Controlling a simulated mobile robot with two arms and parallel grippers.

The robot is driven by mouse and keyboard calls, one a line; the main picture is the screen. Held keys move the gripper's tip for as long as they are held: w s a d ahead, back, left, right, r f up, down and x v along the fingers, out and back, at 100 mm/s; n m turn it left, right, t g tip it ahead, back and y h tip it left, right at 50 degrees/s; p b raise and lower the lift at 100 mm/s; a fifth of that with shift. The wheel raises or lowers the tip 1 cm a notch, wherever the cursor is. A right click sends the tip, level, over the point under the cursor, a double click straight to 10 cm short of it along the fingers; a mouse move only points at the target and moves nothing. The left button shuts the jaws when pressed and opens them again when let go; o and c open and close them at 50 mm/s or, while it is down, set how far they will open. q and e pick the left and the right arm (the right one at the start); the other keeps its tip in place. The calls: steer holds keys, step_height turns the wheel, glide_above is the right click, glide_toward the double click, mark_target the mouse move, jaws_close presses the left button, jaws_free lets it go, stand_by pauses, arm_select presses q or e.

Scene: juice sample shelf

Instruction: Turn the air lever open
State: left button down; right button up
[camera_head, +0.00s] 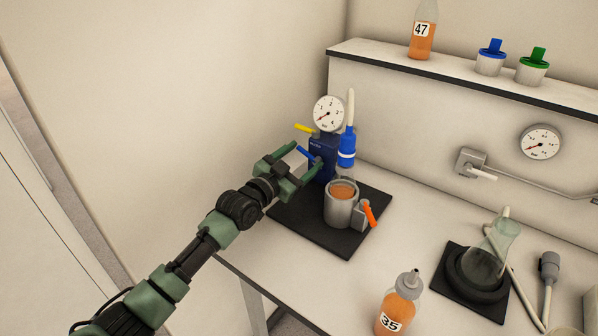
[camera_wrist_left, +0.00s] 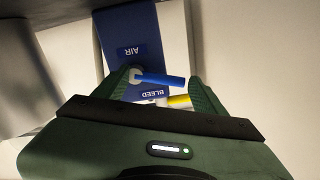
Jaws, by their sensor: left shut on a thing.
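A dark blue valve block (camera_head: 322,158) stands at the back of a black mat, with a round gauge (camera_head: 328,113) above it. In the left wrist view the block carries the labels AIR and BLEED, upside down. The blue air lever (camera_wrist_left: 163,80) sticks out sideways from its pivot by the AIR label; it also shows in the head view (camera_head: 306,153). My left gripper (camera_head: 304,162) reaches the block from the left and is shut on the blue lever, which lies between its fingers (camera_wrist_left: 162,88). The yellow bleed lever (camera_wrist_left: 179,101) is close by. My right gripper is not in view.
A metal cup (camera_head: 341,208) with orange juice and an orange-handled lever (camera_head: 370,214) stand on the black mat (camera_head: 310,232), right of my gripper. Bottle 35 (camera_head: 397,307) is at the front. A flask (camera_head: 496,240) stands on a dark base at right. A wall is at left.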

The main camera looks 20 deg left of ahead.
mark_target(321, 149)
arm_select(q)
steer(key=shift+d+r+m, duration=0.1)
steer(key=shift+r+m, duration=0.2)
steer(key=shift+m, duration=0.7)
steer(key=m, duration=0.1)
steer(key=m+p, duration=0.1)
steer(key=shift+s+d+r+m, duration=0.1)
steer(key=shift+d+r+m, duration=0.15)
steer(key=shift+m, duration=0.15)
steer(key=m, duration=0.2)
steer(key=shift+s+d+r+m+p, duration=0.1)
steer(key=shift+d+r+m+p, duration=0.15)
steer(key=shift+m+p, duration=0.05)
steer(key=m, duration=0.3)
steer(key=shift+s+d+r+m+p, duration=0.2)
steer(key=shift+d+m+p, duration=0.1)
steer(key=shift+d, duration=0.1)
steer(key=shift+s+d+m, duration=0.1)
steer(key=shift+d+m, duration=0.1)
steer(key=shift+m, duration=0.55)
steer(key=shift+d+m, duration=0.2)
steer(key=shift+m, duration=0.55)
steer(key=shift+c, duration=0.8)
jaws_free()
